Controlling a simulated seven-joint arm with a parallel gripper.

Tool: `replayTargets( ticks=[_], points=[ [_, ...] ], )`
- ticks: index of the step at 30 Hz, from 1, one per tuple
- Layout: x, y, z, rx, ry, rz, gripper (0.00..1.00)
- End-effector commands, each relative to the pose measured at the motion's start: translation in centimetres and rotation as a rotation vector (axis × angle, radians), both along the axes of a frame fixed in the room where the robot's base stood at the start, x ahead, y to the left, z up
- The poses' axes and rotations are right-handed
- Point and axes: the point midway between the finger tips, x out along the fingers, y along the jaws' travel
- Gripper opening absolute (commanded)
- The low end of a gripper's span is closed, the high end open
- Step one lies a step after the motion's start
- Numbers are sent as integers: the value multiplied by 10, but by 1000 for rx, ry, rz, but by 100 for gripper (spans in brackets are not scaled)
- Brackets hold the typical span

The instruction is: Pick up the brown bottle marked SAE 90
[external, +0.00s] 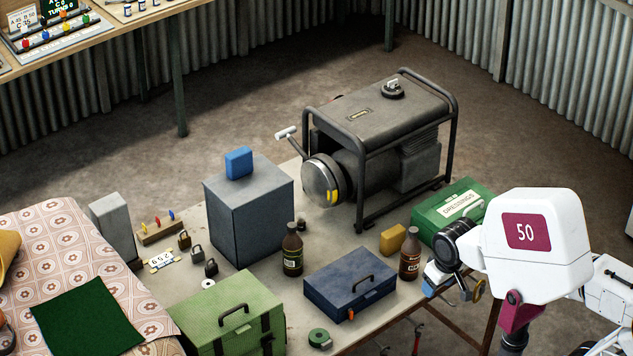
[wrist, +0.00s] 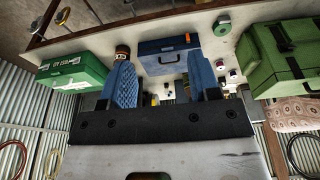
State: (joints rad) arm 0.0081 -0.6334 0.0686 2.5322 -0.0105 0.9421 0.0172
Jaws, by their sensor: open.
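Two brown bottles with dark caps stand upright on the table in the external view. I cannot read which is SAE 90. My gripper (external: 440,280) is at the table's right edge, just right of the red-labelled bottle. In the wrist view my gripper (wrist: 162,82) has its blue fingers apart and nothing held between them. A bottle top (wrist: 122,51) shows there just beyond the left finger, its lower part hidden.
A blue toolbox (external: 350,284) lies between the bottles. A yellow block (external: 392,239) and green OPENINGS case (external: 447,212) are near the right bottle. A generator (external: 375,140) stands behind; a grey box (external: 248,210) and green toolbox (external: 228,312) are left.

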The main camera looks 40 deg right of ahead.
Motion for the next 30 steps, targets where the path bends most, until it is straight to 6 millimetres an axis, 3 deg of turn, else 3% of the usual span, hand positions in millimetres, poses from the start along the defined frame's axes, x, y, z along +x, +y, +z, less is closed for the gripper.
replayTargets(
  ticks=[5,19,23,30],
  points=[
    [0,0,0,0,0,0,61],
    [9,5,0,43,7,-33,61],
    [24,15,-2,117,22,-94,61],
    [73,41,-4,343,68,-294,61]
  ],
)
